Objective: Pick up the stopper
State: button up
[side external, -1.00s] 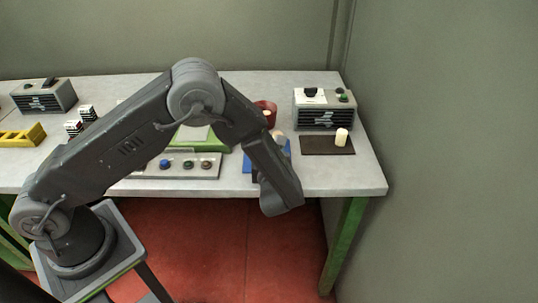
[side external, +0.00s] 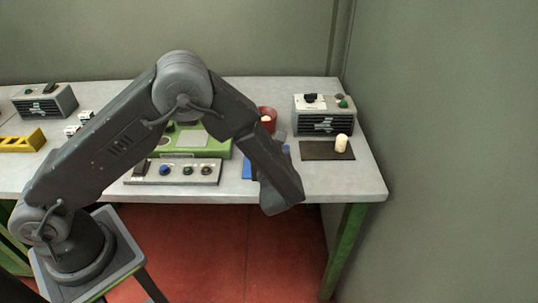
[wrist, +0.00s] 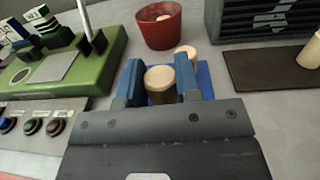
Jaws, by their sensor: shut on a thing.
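In the wrist view, a tan cork stopper (wrist: 160,78) stands upright between the blue-padded fingers of my gripper (wrist: 159,84). The gripper is shut on it. A second pale stopper (wrist: 187,51) is just behind, beside the right finger. A blue mat (wrist: 204,75) lies beneath them; part of it shows in the side view (side external: 247,168). I cannot tell whether the held stopper is clear of the mat. In the side view, my forearm hides the fingers and the held stopper.
A red bowl (wrist: 158,28) with a stopper inside stands behind the blue mat. A dark mat (side external: 318,150) with a pale stopper (side external: 341,144) is at the right, before a grey vented box (side external: 325,118). A green device (wrist: 60,70) and a button panel (side external: 187,172) are left.

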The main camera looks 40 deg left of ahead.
jog(key=s+a+r, duration=0.4)
jog(key=a+r, duration=0.4)
jog(key=a, duration=0.2)
jog(key=shift+s+a, duration=0.35)
jog(key=shift+s, duration=0.05)
dwell(0.6)
jog(key=w+d+f, duration=0.1)
jog(key=d+f, duration=0.1)
jog(key=d, duration=0.1)
jog(key=w+d+f, duration=0.2)
jog(key=d, duration=0.2)
jog(key=w+d+f, duration=0.1)
jog(key=d+f, duration=0.2)
jog(key=shift+w+d, duration=0.35)
jog(key=shift+w, duration=0.05)
jog(key=shift+f, duration=1.75)
jog(key=shift+f, duration=0.25)
jog(key=o, duration=0.9)
